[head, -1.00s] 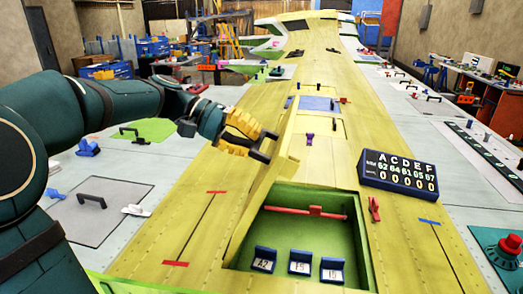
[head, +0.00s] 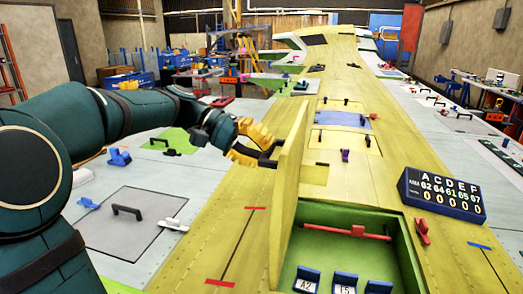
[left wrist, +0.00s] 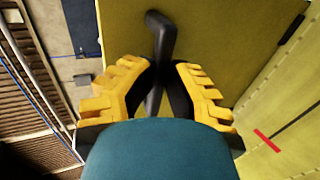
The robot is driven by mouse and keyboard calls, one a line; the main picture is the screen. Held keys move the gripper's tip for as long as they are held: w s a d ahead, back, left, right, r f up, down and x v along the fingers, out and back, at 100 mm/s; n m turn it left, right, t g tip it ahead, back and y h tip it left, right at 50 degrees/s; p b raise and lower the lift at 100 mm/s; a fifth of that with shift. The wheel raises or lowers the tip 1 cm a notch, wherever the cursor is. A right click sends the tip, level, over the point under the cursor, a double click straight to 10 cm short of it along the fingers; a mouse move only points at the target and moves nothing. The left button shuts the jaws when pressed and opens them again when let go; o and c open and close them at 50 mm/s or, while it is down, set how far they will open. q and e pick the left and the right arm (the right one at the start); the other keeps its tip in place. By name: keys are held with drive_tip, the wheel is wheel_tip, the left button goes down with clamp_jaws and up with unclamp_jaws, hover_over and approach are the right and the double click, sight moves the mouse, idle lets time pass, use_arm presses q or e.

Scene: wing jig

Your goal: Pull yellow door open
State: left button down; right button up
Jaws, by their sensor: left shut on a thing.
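The yellow door (head: 290,185) stands nearly upright on the left side of a green-lined opening (head: 345,255) in the yellow wing. My left gripper (head: 262,153) is at the door's outer face, shut on its black handle (head: 270,163). In the left wrist view, the yellow fingers (left wrist: 160,88) close around the black handle (left wrist: 162,35), with the door's yellow face (left wrist: 225,35) behind it. My right gripper is not in view.
Inside the opening are a red bar (head: 345,231) and blue labelled blocks (head: 308,280). A dark number board (head: 442,194) and a red clamp (head: 422,231) sit to the right. Grey side decks with handles flank the wing.

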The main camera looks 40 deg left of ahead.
use_arm(q)
drive_tip(key=shift+f, duration=0.35)
drive_tip(key=c, duration=1)
unclamp_jaws()
drive_tip(key=shift+r, duration=0.2)
drive_tip(key=v, duration=1.2)
drive_tip(key=shift+w, duration=0.1)
drive_tip(key=shift+f, duration=0.1)
